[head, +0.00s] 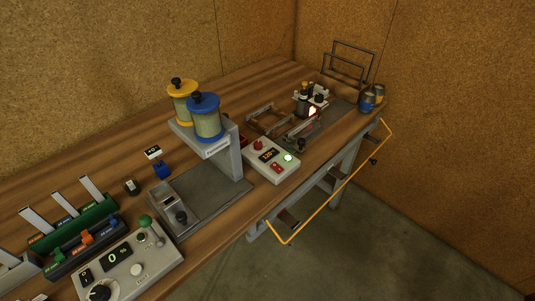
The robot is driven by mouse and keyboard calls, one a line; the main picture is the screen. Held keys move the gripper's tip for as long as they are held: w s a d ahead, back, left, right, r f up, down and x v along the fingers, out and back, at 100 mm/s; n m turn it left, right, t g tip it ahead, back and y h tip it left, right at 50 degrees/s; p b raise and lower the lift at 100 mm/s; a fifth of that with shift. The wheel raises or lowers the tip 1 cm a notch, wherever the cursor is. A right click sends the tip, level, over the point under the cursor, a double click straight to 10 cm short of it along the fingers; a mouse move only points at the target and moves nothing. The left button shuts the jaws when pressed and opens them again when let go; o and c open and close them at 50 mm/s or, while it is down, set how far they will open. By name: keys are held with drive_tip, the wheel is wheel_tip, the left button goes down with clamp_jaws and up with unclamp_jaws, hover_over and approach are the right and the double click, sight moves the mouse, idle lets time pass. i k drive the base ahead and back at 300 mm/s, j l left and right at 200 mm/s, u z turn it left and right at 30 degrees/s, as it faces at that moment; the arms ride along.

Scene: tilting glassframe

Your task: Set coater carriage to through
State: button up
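No part is plainly marked as the coater carriage, and no "through" label can be read. A low mechanism with dark rails (268,120) and a dark block with a red-lit part (312,111) stands at the far right of the bench; this may be the coater. A control box (270,160) with a red display, a lit green button and red buttons stands in front of it. A grey stand (232,160) carries a yellow-capped canister (182,101) and a blue-capped canister (207,117) over a grey base plate. My gripper is not in view.
The wooden bench (105,158) runs diagonally. A control panel (130,262) with a green-knobbed lever is at the front left, beside green and dark racks (75,235). Jars (372,98) stand at the far end. The floor (400,240) is clear.

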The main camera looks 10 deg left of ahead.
sight(307, 133)
drive_tip(key=i+l+z, duration=0.25)
drive_tip(key=i, duration=0.2)
drive_tip(key=i+z, duration=0.25)
drive_tip(key=i, duration=0.15)
